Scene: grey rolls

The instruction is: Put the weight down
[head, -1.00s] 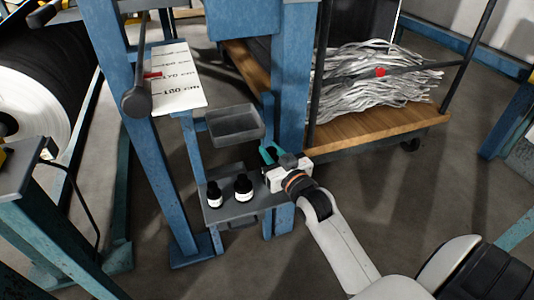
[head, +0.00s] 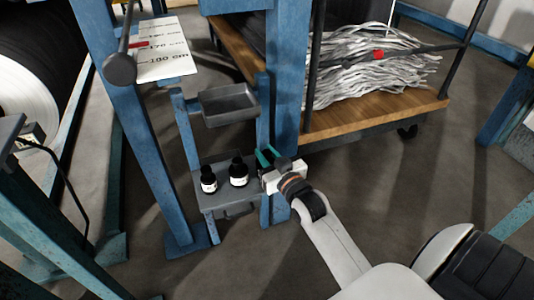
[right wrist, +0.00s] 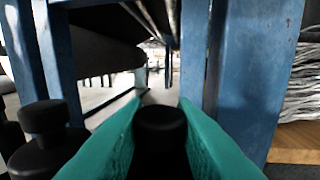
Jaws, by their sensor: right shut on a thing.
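My right gripper (head: 265,158) is at the right end of a small grey shelf (head: 214,207) between blue posts. Its teal fingers are shut on a black weight, whose round knob (right wrist: 160,118) shows between them in the right wrist view. In the head view this weight is mostly hidden by the gripper, and I cannot tell whether it touches the shelf. Two black weights with white labels, a left one (head: 208,180) and a right one (head: 239,173), stand upright on the shelf. A black weight (right wrist: 46,135) also shows left of my fingers in the right wrist view. My left gripper is not in view.
A grey tray (head: 228,105) sits just above the shelf. A blue post (head: 289,75) stands close to my right gripper. A wooden cart (head: 400,117) with shredded strips (head: 365,75) is at the right. A white printed sheet (head: 160,50) is at upper left.

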